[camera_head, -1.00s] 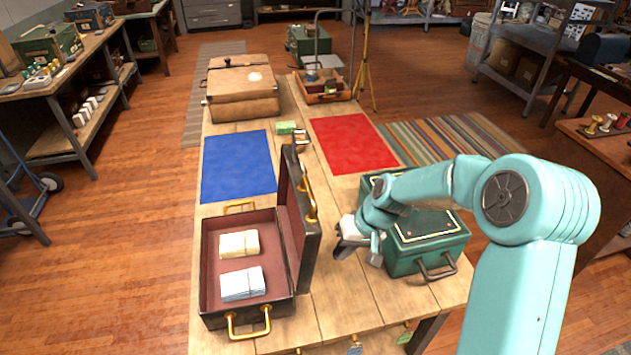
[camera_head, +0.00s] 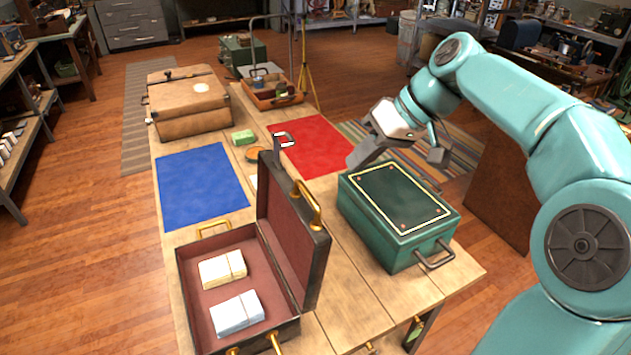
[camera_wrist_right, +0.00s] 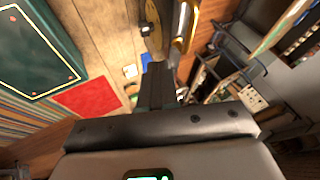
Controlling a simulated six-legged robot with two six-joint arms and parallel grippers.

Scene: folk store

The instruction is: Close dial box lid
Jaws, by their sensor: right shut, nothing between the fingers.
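No dial shows clearly on any box, so I cannot tell for sure which one is the dial box. A green metal box (camera_head: 398,215) with a gold-bordered top stands on the right of the table, its lid lying flat. A dark case (camera_head: 240,295) with a red lining stands open at the front left. Its lid (camera_head: 295,235) is upright. My right gripper (camera_head: 358,160) is shut and empty, above the far left corner of the green box. In the right wrist view its closed fingers (camera_wrist_right: 156,85) point away from the green box's top (camera_wrist_right: 35,50). My left gripper is not in view.
Two banded paper bundles, one cream (camera_head: 222,270) and one white (camera_head: 237,313), lie in the case. A blue mat (camera_head: 202,185) and a red mat (camera_head: 312,147) lie behind. A closed tan box (camera_head: 190,105) and an orange tray (camera_head: 272,92) stand at the far end.

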